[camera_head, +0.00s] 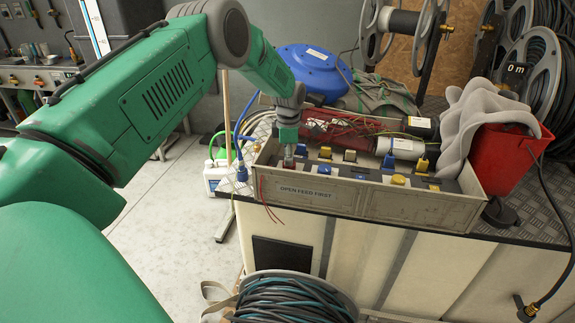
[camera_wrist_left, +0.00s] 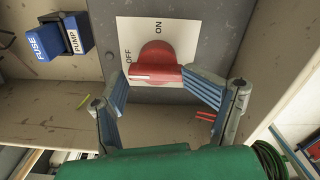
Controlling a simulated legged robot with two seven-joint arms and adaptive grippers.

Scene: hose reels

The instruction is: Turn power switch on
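The red power switch (camera_wrist_left: 157,62) is a rotary knob on a white plate (camera_wrist_left: 188,30) marked OFF and ON in the left wrist view. Its bar lies roughly level in that view, with a white line at the left end, nearer the OFF label. My left gripper (camera_wrist_left: 155,82) is open, with one blue-grey finger at each end of the bar. I cannot tell whether the fingers touch it. In the head view my left gripper (camera_head: 289,162) points down at the left end of the open box (camera_head: 400,207), hiding the switch. My right gripper is not in view.
Blue and yellow switches, including a yellow one (camera_head: 398,180), line the box to the right. A red bucket (camera_head: 497,160) stands at right; a blue reel (camera_head: 312,70) is behind.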

